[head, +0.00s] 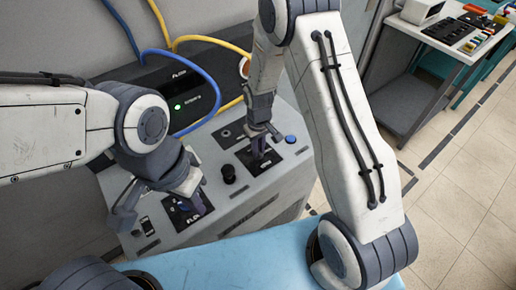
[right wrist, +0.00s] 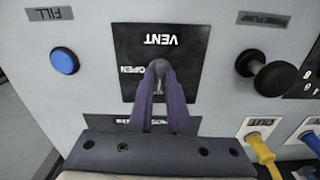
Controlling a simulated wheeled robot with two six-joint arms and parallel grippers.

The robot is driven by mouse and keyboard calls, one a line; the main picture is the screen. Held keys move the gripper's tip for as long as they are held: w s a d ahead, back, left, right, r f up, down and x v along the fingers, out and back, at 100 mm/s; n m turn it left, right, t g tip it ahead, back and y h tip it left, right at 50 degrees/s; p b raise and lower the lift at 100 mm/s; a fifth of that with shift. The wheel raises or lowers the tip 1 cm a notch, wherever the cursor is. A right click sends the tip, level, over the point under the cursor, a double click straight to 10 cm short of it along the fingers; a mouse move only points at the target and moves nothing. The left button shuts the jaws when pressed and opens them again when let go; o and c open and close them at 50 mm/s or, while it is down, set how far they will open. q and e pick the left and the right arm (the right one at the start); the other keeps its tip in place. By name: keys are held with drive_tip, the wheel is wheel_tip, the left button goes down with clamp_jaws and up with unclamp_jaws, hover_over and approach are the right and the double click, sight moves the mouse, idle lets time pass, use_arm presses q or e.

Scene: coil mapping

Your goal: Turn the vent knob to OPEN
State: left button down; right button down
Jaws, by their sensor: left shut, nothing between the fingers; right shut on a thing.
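The vent knob (right wrist: 158,66) is a grey knob on a black square plate marked VENT (right wrist: 190,62), seen upside down in the right wrist view. The word OPEN is on the plate left of the knob; another label below is partly covered. My right gripper (right wrist: 160,86) is shut on the knob, its purple fingers on either side. Which way the knob points is hard to tell. In the head view my right gripper (head: 258,150) is down at the vent plate (head: 273,162). My left gripper (head: 199,206) is shut and empty, over another black plate at the panel's near left.
A blue FILL button (right wrist: 65,60) and a black pump knob (right wrist: 272,76) flank the vent plate. Yellow (right wrist: 262,150) and blue cables plug in nearby. A black box (head: 180,92) with a green light stands behind. A side table (head: 440,60) is at the upper right.

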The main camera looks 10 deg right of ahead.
drive_tip(key=m, duration=0.8)
drive_tip(key=shift+m, duration=0.3)
drive_tip(key=m, duration=0.4)
drive_tip(key=shift+b, duration=0.3)
drive_tip(key=shift+m, duration=2.3)
drive_tip(key=c, duration=0.9)
unclamp_jaws()
drive_tip(key=shift+o, duration=0.2)
wheel_tip(320, 180, up, 11)
drive_tip(key=b, duration=0.1)
drive_tip(key=shift+f, duration=0.2)
